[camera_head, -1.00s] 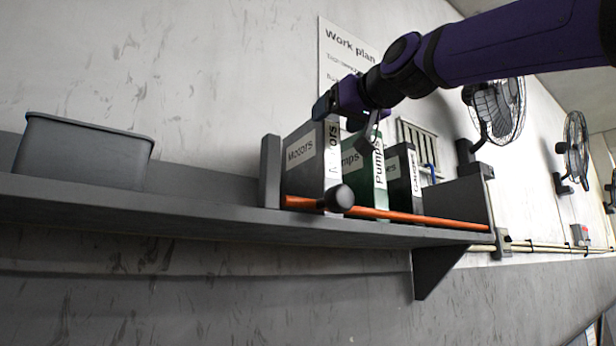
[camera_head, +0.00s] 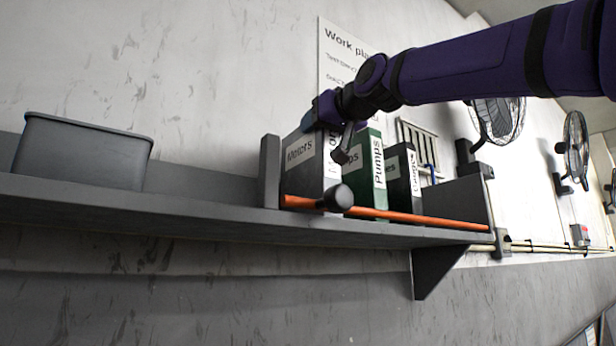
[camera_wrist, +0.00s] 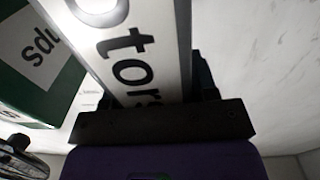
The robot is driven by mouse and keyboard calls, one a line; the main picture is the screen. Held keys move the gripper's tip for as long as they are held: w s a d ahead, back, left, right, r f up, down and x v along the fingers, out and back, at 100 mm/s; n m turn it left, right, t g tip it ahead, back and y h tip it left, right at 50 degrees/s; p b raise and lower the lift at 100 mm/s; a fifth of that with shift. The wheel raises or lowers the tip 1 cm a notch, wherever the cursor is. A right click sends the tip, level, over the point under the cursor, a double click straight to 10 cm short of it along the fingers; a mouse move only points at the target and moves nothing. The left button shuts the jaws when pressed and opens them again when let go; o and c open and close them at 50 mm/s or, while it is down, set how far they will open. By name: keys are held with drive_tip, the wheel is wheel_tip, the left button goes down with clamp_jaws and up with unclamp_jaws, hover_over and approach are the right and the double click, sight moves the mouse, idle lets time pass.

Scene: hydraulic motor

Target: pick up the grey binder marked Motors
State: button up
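The grey binder marked Motors (camera_head: 305,170) stands upright at the left end of the row on the shelf. Its left side carries a Motors label. My gripper (camera_head: 329,138) is at its top, with one finger on either side. In the wrist view the white spine label of the Motors binder (camera_wrist: 140,55) runs between the dark fingers of my gripper (camera_wrist: 155,97). Each finger is very close to the binder; whether they press on it cannot be told. My gripper hides the binder's top and part of its spine label.
The green Pumps binder (camera_head: 377,170) stands just right, then a dark binder (camera_head: 403,178). An orange bar with a dark knob (camera_head: 340,197) runs along the shelf (camera_head: 230,213) front. A grey upright (camera_head: 269,172) is left of the row. A grey bin (camera_head: 82,152) stands far left.

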clamp_jaws()
